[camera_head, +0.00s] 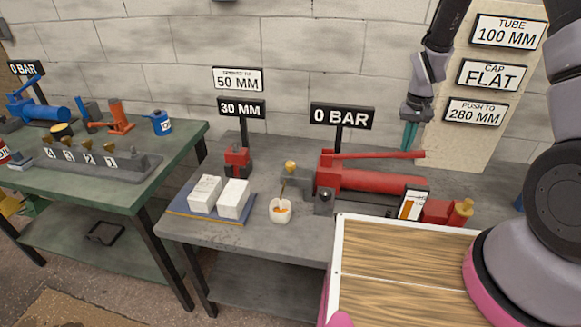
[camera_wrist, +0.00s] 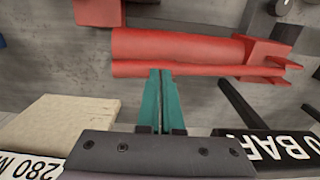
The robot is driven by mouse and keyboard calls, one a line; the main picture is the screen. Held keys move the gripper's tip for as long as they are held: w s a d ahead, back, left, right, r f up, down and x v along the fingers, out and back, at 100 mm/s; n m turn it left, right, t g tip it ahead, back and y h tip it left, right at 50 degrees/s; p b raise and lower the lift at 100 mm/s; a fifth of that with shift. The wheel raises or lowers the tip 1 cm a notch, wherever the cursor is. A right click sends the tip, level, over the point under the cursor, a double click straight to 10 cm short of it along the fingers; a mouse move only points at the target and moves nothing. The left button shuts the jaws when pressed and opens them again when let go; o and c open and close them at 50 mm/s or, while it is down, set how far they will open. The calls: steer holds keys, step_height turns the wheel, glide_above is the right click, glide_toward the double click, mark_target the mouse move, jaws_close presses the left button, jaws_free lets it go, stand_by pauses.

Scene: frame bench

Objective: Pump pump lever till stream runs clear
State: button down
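The red pump (camera_head: 382,181) lies on the middle bench, with its long thin red pump lever (camera_head: 372,155) running along above the body. The lever also shows in the wrist view (camera_wrist: 205,70), beside the pump body (camera_wrist: 170,44). My gripper (camera_head: 408,147) points down with its teal fingers together and nothing visible between them. The fingertips (camera_wrist: 160,72) overlap the lever in the wrist view; I cannot tell whether they touch it. A white cup (camera_head: 281,211) with orange in it stands by the brass fitting (camera_head: 291,167). No stream is discernible.
A "0 BAR" sign (camera_head: 342,116) stands behind the pump. A sight gauge (camera_head: 412,205) with orange in it stands in front. White blocks (camera_head: 233,199) sit on a blue tray (camera_head: 180,208) at left. A wood-topped surface (camera_head: 390,300) is nearest me. A beige panel (camera_head: 455,140) rises behind my gripper.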

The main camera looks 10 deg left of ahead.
mark_target(404, 153)
step_height(404, 153, down, 4)
step_height(404, 153, up, 8)
steer(key=shift+r, duration=0.1)
stand_by(0.6)
stand_by(0.5)
step_height(404, 153, down, 8)
steer(key=shift+f, duration=0.1)
step_height(404, 153, up, 8)
steer(key=shift+r, duration=0.1)
stand_by(0.8)
stand_by(0.5)
